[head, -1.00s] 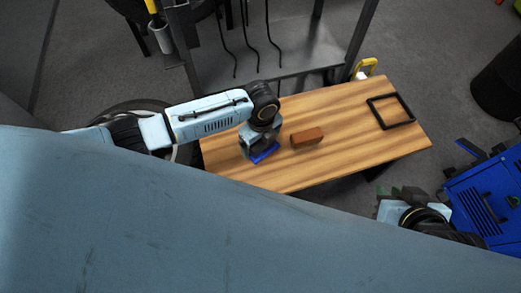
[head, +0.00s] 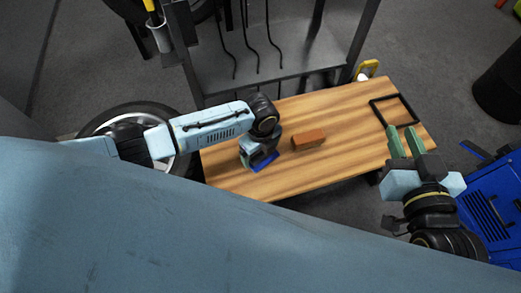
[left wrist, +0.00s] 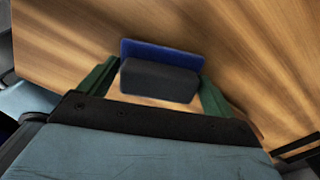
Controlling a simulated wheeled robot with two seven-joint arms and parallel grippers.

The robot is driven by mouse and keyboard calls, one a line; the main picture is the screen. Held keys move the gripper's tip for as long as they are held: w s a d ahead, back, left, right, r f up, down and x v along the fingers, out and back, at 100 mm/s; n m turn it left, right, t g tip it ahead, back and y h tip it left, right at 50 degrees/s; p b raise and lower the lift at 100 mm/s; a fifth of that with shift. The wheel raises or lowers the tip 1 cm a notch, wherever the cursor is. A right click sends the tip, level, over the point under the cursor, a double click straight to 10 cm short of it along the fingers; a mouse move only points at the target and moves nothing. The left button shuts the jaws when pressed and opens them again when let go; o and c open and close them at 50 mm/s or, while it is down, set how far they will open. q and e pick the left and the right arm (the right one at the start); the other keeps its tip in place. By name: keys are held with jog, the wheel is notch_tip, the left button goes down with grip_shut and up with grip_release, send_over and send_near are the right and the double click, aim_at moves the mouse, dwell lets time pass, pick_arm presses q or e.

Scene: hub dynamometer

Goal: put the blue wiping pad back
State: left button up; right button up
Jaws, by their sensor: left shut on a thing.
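The blue wiping pad (head: 264,161) is at the left part of the wooden table, under my left gripper (head: 258,157). In the left wrist view the pad shows as a blue plate (left wrist: 160,52) with a dark grey block-shaped grip (left wrist: 160,80). The two green fingers of my left gripper are shut on this grip from both sides. I cannot tell whether the pad touches the table. My right gripper (head: 403,141) is over the right end of the table, its two green fingers apart with nothing seen between them. A black rectangular frame (head: 372,108) lies flat at the table's right end.
A brown block (head: 309,140) lies on the wooden table (head: 345,118), right of the pad. A grey metal rack (head: 290,82) with hanging black hooks stands behind. A yellow-handled item (head: 368,68) is at the table's back edge. A blue case (head: 492,205) is at the right.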

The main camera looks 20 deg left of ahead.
pick_arm(q)
jog(key=shift+f, duration=0.1)
jog(key=o, duration=0.7)
